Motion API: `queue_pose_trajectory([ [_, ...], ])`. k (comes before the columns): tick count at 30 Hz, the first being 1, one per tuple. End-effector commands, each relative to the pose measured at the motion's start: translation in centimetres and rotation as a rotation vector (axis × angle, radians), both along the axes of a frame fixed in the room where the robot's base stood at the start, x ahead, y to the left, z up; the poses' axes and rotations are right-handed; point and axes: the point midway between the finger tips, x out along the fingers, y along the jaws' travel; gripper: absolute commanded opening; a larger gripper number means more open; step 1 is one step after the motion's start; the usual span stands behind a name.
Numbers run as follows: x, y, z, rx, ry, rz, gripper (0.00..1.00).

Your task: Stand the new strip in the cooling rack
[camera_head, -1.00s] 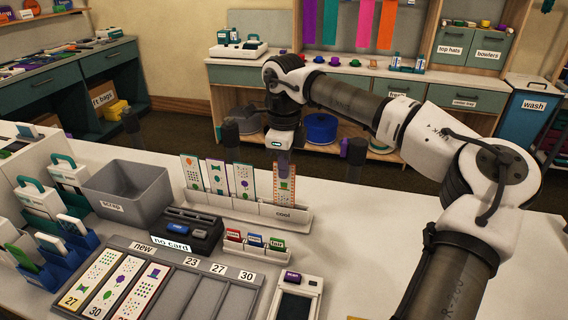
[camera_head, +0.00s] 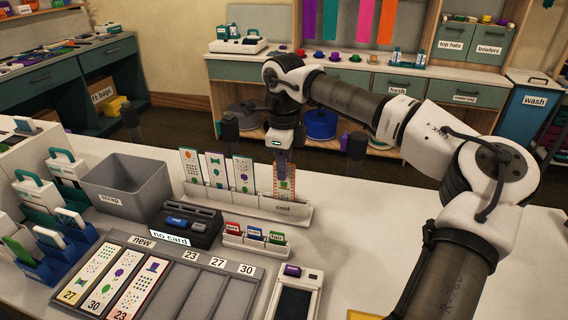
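The cooling rack (camera_head: 262,205), a white slotted holder marked "cool", stands at the back of the worktop. Several printed strips stand upright in its left and middle slots, among them a dotted one (camera_head: 190,165). At its right end a strip (camera_head: 291,185) with an orange-red edge and a green figure stands upright, its lower end hidden behind the rack's front wall. My gripper (camera_head: 283,168) points down and is shut on the upper part of this strip. The fingertips are small and dark here.
In front lies a "new" tray (camera_head: 185,290) with several strips at left and empty lanes at right. A grey scrap bin (camera_head: 125,192), a black "no card" device (camera_head: 187,225) and a small card holder (camera_head: 257,243) stand close to the rack. The worktop right of the rack is clear.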

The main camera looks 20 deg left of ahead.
Motion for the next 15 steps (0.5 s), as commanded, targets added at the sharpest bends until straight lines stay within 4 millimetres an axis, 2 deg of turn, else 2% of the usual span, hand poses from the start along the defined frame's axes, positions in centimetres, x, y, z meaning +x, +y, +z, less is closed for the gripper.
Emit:
queue_pose_trajectory([
  [10, 0.0, 0.0, 0.3, 0.000, 0.000, 0.000, 0.28],
  [15, 0.1, 0.0, 2.4, 0.000, -0.004, -0.001, 0.28],
])
